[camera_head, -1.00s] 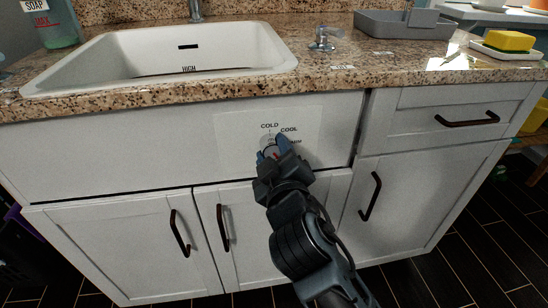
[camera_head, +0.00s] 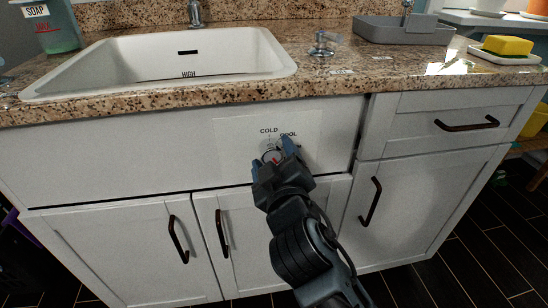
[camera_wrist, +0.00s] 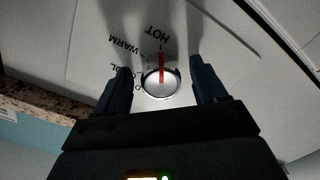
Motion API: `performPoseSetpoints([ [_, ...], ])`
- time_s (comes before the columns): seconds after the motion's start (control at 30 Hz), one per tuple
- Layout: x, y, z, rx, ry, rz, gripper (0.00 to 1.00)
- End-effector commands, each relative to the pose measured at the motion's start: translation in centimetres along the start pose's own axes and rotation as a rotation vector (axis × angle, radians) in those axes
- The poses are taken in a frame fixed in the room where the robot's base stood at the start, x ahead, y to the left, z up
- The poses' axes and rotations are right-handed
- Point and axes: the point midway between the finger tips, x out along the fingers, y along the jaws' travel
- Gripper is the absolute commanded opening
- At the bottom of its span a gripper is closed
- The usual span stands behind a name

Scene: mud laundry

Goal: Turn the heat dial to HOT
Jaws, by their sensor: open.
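The heat dial (camera_wrist: 154,88) is a round silver knob with a red pointer line, on a white panel below the sink. In the wrist view its red line points up at the HOT label (camera_wrist: 157,32). The WARM label (camera_wrist: 124,45) is to the left, with COOL and COLD partly covered by the left finger. My gripper (camera_wrist: 161,86) is open, one finger on each side of the dial, with visible gaps. In the head view my gripper (camera_head: 272,154) is in front of the panel and hides part of the dial and labels.
The granite counter (camera_head: 340,82) edge overhangs above the panel. Cabinet handles (camera_head: 221,231) stick out below, and a drawer handle (camera_head: 467,124) is at right. The sink (camera_head: 150,60), faucet lever (camera_head: 321,46), grey tray (camera_head: 400,28) and yellow sponge (camera_head: 507,45) are above.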

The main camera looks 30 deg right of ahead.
Motion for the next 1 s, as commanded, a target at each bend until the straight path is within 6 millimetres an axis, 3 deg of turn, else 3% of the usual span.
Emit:
performPoseSetpoints([
  [0.27, -0.7, -0.1, 0.0, 0.0, 0.001, -0.002, 0.71],
  [0.7, -7.1, -0.1, 0.0, -0.002, 0.001, -0.001, 0.71],
  [1.0, -7.8, 0.0, 0.0, 0.0, 0.001, 0.0, 0.71],
])
